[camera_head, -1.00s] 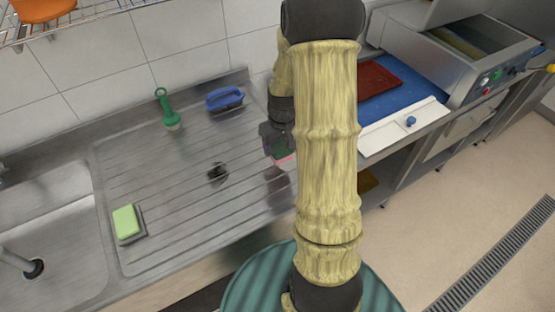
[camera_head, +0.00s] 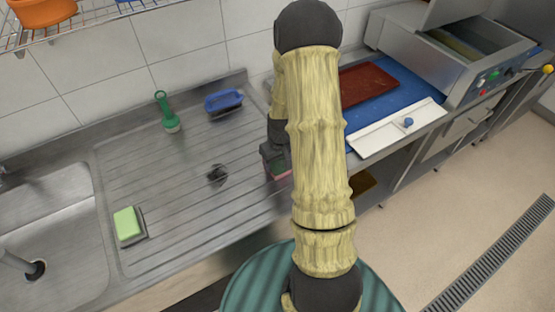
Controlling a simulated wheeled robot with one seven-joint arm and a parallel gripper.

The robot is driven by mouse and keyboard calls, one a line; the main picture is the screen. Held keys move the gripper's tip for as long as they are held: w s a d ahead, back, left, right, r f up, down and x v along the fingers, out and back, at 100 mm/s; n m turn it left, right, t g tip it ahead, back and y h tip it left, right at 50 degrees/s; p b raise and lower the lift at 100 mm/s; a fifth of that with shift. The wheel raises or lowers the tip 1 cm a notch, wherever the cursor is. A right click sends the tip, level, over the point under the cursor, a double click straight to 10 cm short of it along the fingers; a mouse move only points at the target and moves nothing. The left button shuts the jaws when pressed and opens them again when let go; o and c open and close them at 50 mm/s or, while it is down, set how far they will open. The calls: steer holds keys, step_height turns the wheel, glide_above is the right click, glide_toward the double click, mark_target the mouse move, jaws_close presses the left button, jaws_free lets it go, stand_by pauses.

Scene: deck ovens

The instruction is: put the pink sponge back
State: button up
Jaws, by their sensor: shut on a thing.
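A pink sponge (camera_head: 281,176) shows as a small pink edge below my gripper (camera_head: 277,165), over the right end of the ribbed steel drainboard (camera_head: 180,215). My gripper is shut on the sponge. My own arm hides most of the sponge and part of the gripper. I cannot tell whether the sponge touches the drainboard.
A green sponge (camera_head: 126,222) in a dark holder lies at the drainboard's left. A green-handled brush (camera_head: 166,112) and a blue-handled brush (camera_head: 224,101) lie at the back. A dark object (camera_head: 217,174) lies mid-board. A blue counter with a red board (camera_head: 375,88) is at right.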

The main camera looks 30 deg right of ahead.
mark_target(280, 165)
steer(key=shift+d, duration=0.1)
steer(key=shift+f, duration=0.15)
steer(key=o, duration=0.9)
steer(key=shift+o, duration=0.2)
step_height(280, 165, up, 12)
steer(key=s+b, duration=0.1)
steer(key=shift+s, duration=0.2)
